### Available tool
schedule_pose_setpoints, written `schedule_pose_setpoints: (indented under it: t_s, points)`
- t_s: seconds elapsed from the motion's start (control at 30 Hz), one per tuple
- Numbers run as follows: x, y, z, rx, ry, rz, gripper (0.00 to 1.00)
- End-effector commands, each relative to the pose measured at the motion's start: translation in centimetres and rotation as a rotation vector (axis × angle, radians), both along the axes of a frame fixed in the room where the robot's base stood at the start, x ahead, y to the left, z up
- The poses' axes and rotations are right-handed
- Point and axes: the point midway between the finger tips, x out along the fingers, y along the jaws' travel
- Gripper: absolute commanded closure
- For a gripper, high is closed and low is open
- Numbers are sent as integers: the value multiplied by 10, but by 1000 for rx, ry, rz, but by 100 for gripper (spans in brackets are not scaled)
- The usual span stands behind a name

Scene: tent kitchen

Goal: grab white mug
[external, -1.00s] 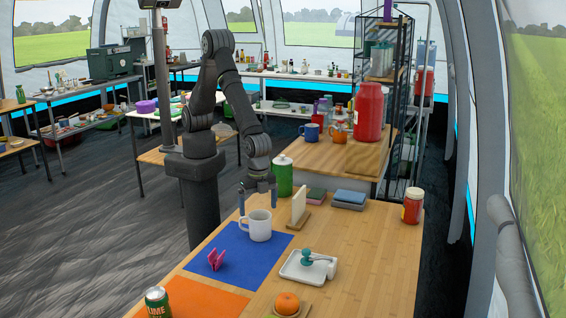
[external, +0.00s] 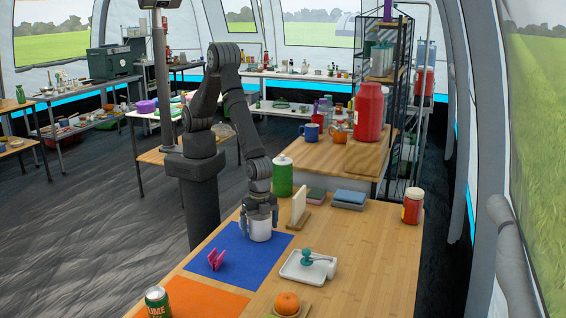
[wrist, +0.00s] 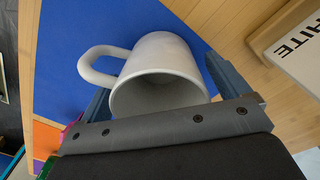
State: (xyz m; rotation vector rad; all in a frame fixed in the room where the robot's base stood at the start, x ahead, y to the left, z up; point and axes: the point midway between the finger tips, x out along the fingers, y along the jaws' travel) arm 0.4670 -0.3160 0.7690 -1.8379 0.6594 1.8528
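The white mug (external: 260,230) stands upright on the blue mat (external: 228,262) on the wooden table. My gripper (external: 260,221) is over the mug from above, with one finger on either side of it. In the wrist view the mug (wrist: 160,75) sits between my two fingers (wrist: 165,95), with its handle pointing left and its open mouth toward the camera. The fingers are apart and a small gap shows beside the mug, so it does not look clamped. The lower part of the fingers is partly hidden by the mug and the gripper body.
A pink folded item (external: 216,259) stands left of the mug. A white card in a wooden stand (external: 299,205) and a green jar (external: 283,176) are close behind. A white tray (external: 300,270) lies to the right.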

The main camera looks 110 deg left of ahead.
Motion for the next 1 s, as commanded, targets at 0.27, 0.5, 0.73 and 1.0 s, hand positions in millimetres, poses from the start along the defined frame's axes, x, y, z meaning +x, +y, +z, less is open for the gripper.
schedule_pose_setpoints:
  t_s: [0.27,0.5,0.73,1.0]
  points:
    - [0,0,0,0,0,0,54]
    - [0,0,1,-1,-1,0,54]
    - [1,-1,18,-2,-3,0,54]
    - [-26,-13,59,-2,-2,-5,54]
